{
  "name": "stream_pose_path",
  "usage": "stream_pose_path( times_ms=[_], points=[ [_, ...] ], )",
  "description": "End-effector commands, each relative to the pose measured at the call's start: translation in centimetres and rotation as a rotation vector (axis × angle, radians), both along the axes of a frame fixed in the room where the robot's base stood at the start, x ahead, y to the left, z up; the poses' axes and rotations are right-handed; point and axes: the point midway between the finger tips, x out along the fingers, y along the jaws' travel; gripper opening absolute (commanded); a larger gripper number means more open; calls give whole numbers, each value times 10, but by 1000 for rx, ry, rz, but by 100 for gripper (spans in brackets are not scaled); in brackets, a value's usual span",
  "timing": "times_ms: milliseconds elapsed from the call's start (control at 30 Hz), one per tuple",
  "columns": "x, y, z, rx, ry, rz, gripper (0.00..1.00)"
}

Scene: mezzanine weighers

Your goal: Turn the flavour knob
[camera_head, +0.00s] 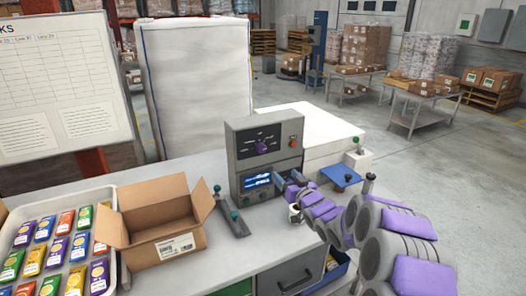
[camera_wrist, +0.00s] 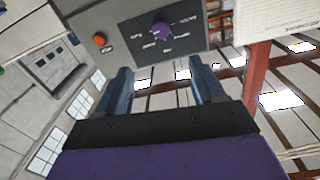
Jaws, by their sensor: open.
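The flavour knob is a purple knob (camera_head: 262,147) on the dark dial plate in the upper front of a grey control box (camera_head: 240,150). In the wrist view the knob (camera_wrist: 162,30) shows beyond the fingertips, with small labels around it. My gripper (camera_head: 286,179) is in front of the box, lower than the knob and to its right. Its two blue fingers are apart with nothing between them, and the wrist view shows the open gripper (camera_wrist: 162,82) clear of the knob. The exact knob pointing is too small to read.
An orange button (camera_head: 293,143) sits right of the knob, and a lit blue display (camera_head: 257,182) is below it. An open carton (camera_head: 165,251) and a tray of colourful packets (camera_head: 113,270) are at left.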

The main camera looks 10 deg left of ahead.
Motion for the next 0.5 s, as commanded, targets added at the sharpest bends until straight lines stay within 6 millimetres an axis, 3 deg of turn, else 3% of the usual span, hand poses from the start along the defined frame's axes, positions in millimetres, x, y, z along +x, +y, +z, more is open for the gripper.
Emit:
stream_pose_path(
  times_ms=[67,500],
  points=[
    [8,11,-1,27,17,-5,69],
    [42,32,-3,44,27,-12,69]
  ],
)
